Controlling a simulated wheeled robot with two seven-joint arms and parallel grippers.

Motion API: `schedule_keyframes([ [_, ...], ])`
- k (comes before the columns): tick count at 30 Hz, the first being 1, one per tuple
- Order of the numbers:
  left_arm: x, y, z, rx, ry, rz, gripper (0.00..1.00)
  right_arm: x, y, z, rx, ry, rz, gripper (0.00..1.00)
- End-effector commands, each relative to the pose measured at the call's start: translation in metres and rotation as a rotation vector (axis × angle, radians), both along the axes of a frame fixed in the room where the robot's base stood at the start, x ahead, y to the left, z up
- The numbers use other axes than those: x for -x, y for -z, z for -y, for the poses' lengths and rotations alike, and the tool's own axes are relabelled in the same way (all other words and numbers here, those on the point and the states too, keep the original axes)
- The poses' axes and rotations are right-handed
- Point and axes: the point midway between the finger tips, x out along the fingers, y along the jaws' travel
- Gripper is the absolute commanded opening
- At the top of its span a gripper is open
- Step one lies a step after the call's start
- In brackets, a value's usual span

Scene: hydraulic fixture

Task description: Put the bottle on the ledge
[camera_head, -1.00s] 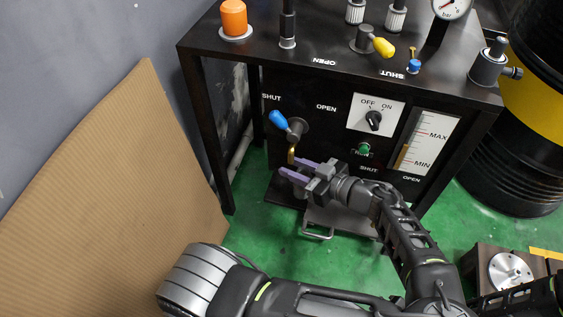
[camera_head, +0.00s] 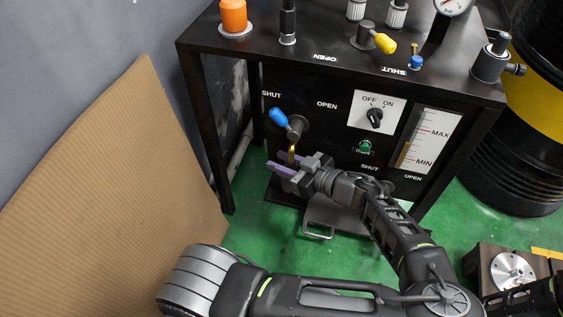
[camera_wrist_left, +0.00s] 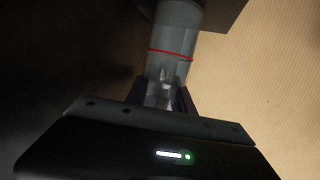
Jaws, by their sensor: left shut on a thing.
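My left gripper (camera_head: 274,163) is in front of the fixture's lower panel, its purple fingers pointing left, just below the brass spout (camera_head: 292,154). In the left wrist view it is shut on the bottle (camera_wrist_left: 172,45), a clear greyish cylinder with a red line around it. In the head view I cannot make out the bottle; the gripper seems to cover it. The dark ledge (camera_head: 281,192) juts out low at the fixture's front, beneath the gripper. I cannot tell whether the bottle touches it. My right gripper is not in view.
The black fixture (camera_head: 330,85) carries a blue-handled valve (camera_head: 279,117), a switch and a level gauge. A cardboard sheet (camera_head: 100,190) leans at the left. A metal handle (camera_head: 319,229) sits low in front. A black-yellow drum (camera_head: 525,140) stands at the right.

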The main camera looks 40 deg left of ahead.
Motion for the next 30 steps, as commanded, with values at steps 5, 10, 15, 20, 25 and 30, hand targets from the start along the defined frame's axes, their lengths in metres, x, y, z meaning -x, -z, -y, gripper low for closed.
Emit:
schedule_keyframes([
  [5, 0.000, 0.003, 0.000, 0.000, 0.000, 0.000, 0.31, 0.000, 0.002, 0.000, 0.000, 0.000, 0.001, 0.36],
  [10, 0.000, 0.002, 0.000, 0.000, 0.000, 0.000, 0.38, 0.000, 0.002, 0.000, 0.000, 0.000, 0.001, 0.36],
  [15, 0.000, 0.002, 0.000, 0.000, 0.000, 0.000, 0.38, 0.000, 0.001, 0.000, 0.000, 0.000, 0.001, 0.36],
  [20, 0.000, -0.003, 0.005, 0.000, 0.002, 0.001, 0.38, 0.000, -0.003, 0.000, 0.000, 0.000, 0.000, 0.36],
  [25, 0.000, -0.011, 0.028, 0.001, 0.005, 0.000, 0.38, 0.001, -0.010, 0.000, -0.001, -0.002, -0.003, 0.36],
  [30, 0.003, -0.022, 0.062, 0.001, 0.006, 0.000, 0.38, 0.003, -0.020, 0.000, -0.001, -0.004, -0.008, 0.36],
])
